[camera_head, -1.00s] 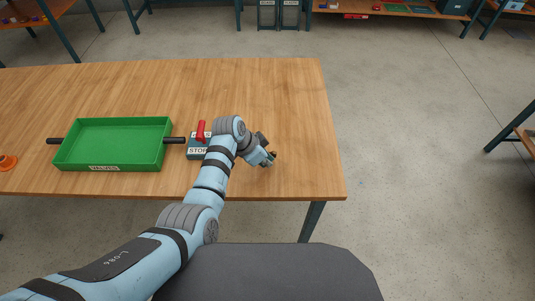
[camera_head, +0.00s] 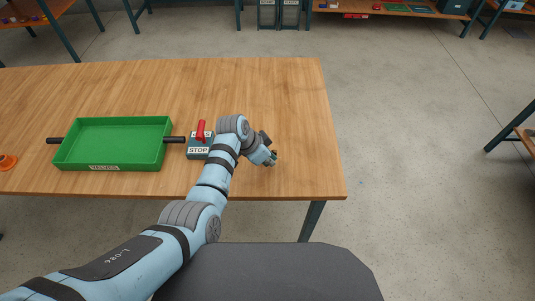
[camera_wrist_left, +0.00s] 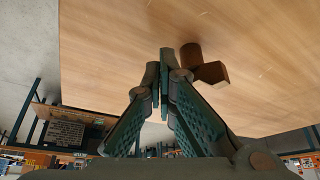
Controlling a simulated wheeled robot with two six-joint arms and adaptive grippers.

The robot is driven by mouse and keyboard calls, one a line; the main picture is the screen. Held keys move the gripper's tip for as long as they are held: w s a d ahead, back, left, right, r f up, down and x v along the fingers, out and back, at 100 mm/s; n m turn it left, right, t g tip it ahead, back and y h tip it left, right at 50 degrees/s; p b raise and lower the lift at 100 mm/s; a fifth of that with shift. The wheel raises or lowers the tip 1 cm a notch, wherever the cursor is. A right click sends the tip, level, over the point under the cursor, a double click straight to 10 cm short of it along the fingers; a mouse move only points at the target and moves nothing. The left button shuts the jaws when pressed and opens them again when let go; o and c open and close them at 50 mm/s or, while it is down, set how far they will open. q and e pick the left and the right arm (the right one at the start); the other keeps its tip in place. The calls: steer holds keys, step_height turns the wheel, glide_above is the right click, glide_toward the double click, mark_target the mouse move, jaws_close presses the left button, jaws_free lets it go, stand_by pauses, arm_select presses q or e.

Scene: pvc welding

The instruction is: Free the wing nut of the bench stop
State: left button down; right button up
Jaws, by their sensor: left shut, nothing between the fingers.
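A dark block marked STOP (camera_head: 199,150) sits on the table, with an upright red lever (camera_head: 201,131) on it. My left arm passes just to its right and hides part of that side. My left gripper (camera_head: 273,160) is to the right of the block, low over the table, shut and empty. In the left wrist view its fingertips (camera_wrist_left: 160,62) are together. A brown piece with a round part and an angled part (camera_wrist_left: 206,65) is beside the fingertips, apart from them. I cannot tell if it is the wing nut. My right gripper is not in view.
A green tray (camera_head: 112,164) with dark side handles stands left of the STOP block on the wooden table (camera_head: 290,90). An orange object (camera_head: 7,162) is at the left edge. The table's right end is mostly clear.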

arm_select(q)
steer(key=shift+w+d, duration=0.15)
steer(key=shift+d, duration=0.2)
steer(key=shift+w+d+b, duration=0.3)
steer(key=shift+d+b, duration=0.1)
steer(key=shift+b, duration=0.15)
stand_by(0.5)
step_height(320, 180, up, 6)
steer(key=p, duration=0.6)
steer(key=shift+p, duration=0.35)
